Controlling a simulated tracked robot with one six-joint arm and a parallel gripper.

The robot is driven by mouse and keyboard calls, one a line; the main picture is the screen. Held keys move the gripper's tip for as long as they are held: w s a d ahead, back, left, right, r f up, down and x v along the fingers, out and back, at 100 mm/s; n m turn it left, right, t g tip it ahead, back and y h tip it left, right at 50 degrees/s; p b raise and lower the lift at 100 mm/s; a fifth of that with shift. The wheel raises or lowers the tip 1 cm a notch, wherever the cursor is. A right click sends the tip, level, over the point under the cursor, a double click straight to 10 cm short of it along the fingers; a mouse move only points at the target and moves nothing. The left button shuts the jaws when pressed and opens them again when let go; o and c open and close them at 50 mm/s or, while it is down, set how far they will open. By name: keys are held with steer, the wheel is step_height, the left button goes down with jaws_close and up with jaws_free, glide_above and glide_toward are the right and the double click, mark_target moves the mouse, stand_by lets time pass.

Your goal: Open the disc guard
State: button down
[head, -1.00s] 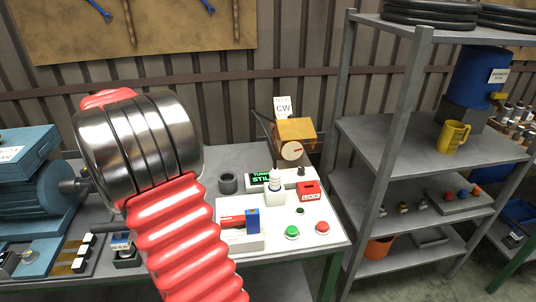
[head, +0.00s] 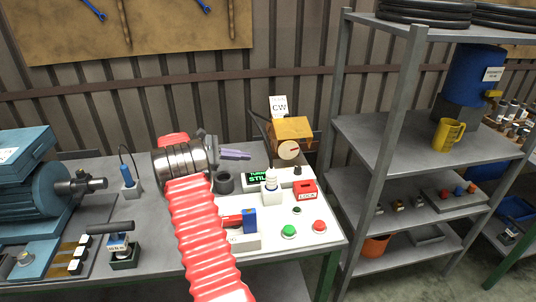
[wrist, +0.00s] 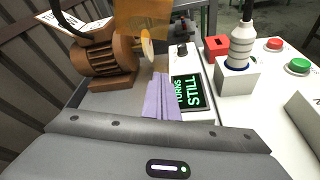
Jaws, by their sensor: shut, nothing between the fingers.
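The disc guard (head: 293,128), an orange see-through cover, sits at the back of the bench, with a pale round disc or knob (head: 289,150) at its front. In the wrist view the guard (wrist: 143,18) shows at the top, cut off by the edge, beside a brown motor (wrist: 105,58). It appears lowered, but I cannot tell for sure. My gripper (head: 249,155) is to the left of the guard, apart from it. In the wrist view its pale purple fingers (wrist: 163,97) are together and empty, pointing toward the space between the motor and the display.
A display (head: 258,180) reading "STILL" stands before the guard, with a white bulbous post (head: 270,187), a red lock box (head: 305,189) and green and red buttons nearby. Metal shelving (head: 395,120) rises to the right.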

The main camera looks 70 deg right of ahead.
steer(key=shift+s+d+f, duration=0.2)
steer(key=shift+d+f, duration=0.05)
steer(key=shift+d, duration=0.05)
steer(key=shift+s, duration=0.1)
steer(key=x, duration=0.9)
steer(key=shift+s+d+f, duration=0.1)
steer(key=shift+s+d, duration=0.05)
steer(key=shift+s, duration=0.2)
steer(key=shift+s+a+r, duration=0.1)
steer(key=shift+a+r, duration=0.1)
steer(key=shift+r, duration=0.45)
steer(key=shift+s+a+r, duration=0.15)
steer(key=shift+r, duration=0.45)
steer(key=shift+s+a+r, duration=0.1)
steer(key=shift+a+r, duration=0.1)
steer(key=shift+r, duration=0.45)
